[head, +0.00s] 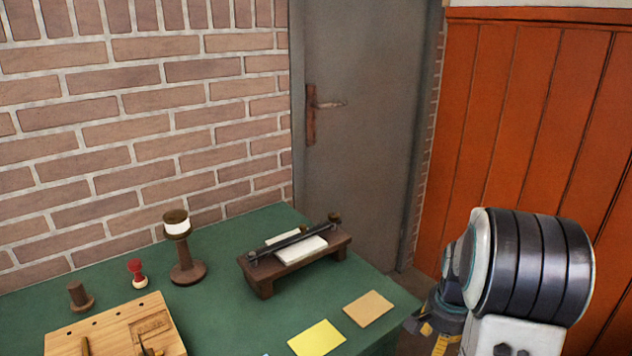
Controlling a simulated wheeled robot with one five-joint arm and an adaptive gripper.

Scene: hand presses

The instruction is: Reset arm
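My arm shows at the lower right, a thick dark banded joint with white parts, beside the right end of the green table (225,253). What seems to be part of my gripper (434,328), dark with yellow patches, shows just left of the joint, close to the table's right edge. The arm and the frame's bottom edge hide much of it. I cannot make out its fingertips or whether it holds anything.
On the table stand a wooden press (292,257), a spool on a stand (187,262), a red-topped stamp (137,274), a wooden board (105,326), a yellow sheet (316,339) and a tan sheet (368,309). A grey door (365,130) and orange panelling (530,110) stand behind.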

